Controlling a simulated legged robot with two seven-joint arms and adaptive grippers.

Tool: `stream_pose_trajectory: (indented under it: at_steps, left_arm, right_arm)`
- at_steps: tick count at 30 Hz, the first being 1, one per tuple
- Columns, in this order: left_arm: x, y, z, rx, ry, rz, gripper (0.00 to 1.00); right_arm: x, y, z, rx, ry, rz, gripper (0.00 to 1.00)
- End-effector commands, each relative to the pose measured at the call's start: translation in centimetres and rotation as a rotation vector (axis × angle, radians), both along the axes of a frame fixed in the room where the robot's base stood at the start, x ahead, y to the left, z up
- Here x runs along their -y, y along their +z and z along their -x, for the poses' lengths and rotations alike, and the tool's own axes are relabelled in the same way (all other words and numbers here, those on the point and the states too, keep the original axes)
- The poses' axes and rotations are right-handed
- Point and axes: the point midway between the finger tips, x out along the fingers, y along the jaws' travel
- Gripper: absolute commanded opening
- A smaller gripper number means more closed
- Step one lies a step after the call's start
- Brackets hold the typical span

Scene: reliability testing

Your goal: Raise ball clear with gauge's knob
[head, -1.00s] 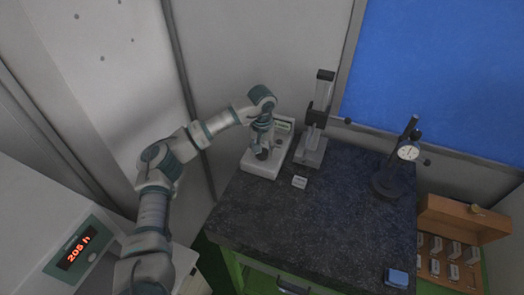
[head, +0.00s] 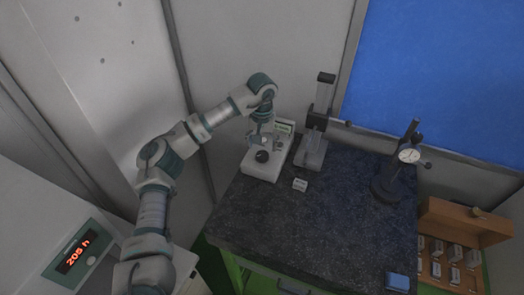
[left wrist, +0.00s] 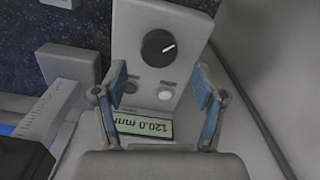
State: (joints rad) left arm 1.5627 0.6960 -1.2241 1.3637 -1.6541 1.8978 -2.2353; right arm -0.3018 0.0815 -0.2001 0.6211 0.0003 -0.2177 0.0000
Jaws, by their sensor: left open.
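The gauge's pale control box (head: 254,170) stands at the table's back left. Its round black knob (head: 262,156) is uncovered in the head view; the knob (left wrist: 158,48) also shows in the left wrist view, with a white line pointing up and right. The display (left wrist: 145,124) appears upside down and reads 120.0 mm. The gauge's column (head: 322,95) rises right of the box. I cannot make out a ball. My left gripper (head: 265,138) is over the box, behind the knob; in the left wrist view its fingers (left wrist: 160,73) are apart and empty. My right gripper is out of view.
A small light block (head: 300,184) lies on the dark stone table (head: 310,225). A dial indicator stand (head: 386,188) and a blue object (head: 398,280) are at the right. The table's middle is clear.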

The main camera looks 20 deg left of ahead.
Motion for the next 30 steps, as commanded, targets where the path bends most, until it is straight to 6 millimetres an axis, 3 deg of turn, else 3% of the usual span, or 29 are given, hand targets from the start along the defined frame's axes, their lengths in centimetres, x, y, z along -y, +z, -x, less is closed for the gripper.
stream_pose_trajectory:
  at_steps: [6,12,30]
  left_arm:
    - [-0.1,4.8,-0.1,0.002,0.002,0.001,0.71]
    - [-0.1,7.1,-0.2,0.001,0.000,0.002,0.71]
    - [-0.2,7.5,-0.2,-0.001,0.000,0.001,0.71]
  right_arm:
    - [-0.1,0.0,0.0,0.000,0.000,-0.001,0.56]
    - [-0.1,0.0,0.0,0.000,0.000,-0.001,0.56]
    - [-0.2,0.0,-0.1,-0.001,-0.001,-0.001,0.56]
